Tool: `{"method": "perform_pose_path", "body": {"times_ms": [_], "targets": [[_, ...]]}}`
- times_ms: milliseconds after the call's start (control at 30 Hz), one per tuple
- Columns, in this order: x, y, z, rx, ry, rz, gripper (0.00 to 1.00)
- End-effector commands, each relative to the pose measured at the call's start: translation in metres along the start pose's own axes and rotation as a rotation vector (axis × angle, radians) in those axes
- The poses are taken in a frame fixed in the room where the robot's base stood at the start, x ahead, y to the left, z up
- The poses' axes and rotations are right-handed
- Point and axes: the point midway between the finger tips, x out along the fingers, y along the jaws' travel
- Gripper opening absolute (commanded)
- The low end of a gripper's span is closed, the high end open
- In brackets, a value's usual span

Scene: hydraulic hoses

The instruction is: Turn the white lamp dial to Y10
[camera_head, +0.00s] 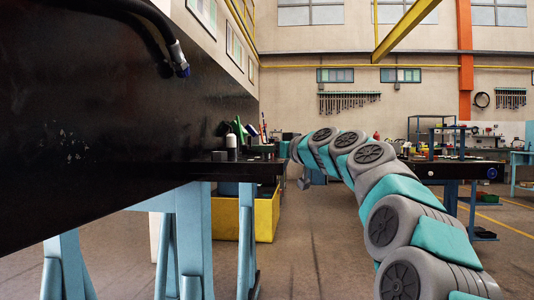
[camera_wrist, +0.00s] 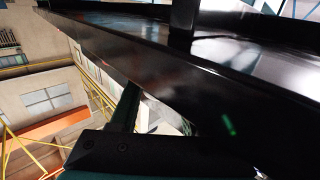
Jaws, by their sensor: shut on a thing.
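I cannot make out the white lamp dial in either view. My arm (camera_head: 372,180) reaches from the lower right to the end of a black bench (camera_head: 235,170) in the head view, and its far end hides what lies behind it. In the wrist view, the dark body of my gripper fills the bottom, and one dark finger of my gripper (camera_wrist: 126,106) points up beside a glossy black surface (camera_wrist: 150,50). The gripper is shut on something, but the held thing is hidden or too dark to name.
A large black panel (camera_head: 110,100) fills the left, with a black hose (camera_head: 160,40) hanging on it. A white bottle (camera_head: 231,141) stands on the bench. Below are a yellow bin (camera_head: 266,215) and blue trestle legs (camera_head: 192,235). Open floor (camera_head: 325,235) lies between bench and arm.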

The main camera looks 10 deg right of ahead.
Motion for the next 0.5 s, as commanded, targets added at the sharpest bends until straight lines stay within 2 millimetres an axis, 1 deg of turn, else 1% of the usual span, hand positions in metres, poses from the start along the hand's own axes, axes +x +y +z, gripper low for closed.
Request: {"method": "perform_pose_path", "body": {"times_ms": [267, 300, 500], "targets": [[0.0001, -0.0004, 0.0008, -0.002, -0.002, 0.005, 0.0], [0.0001, -0.0004, 0.0007, -0.002, -0.002, 0.005, 0.5], [-0.0001, 0.0, 0.0004, -0.002, -0.001, 0.005, 0.73]]}}
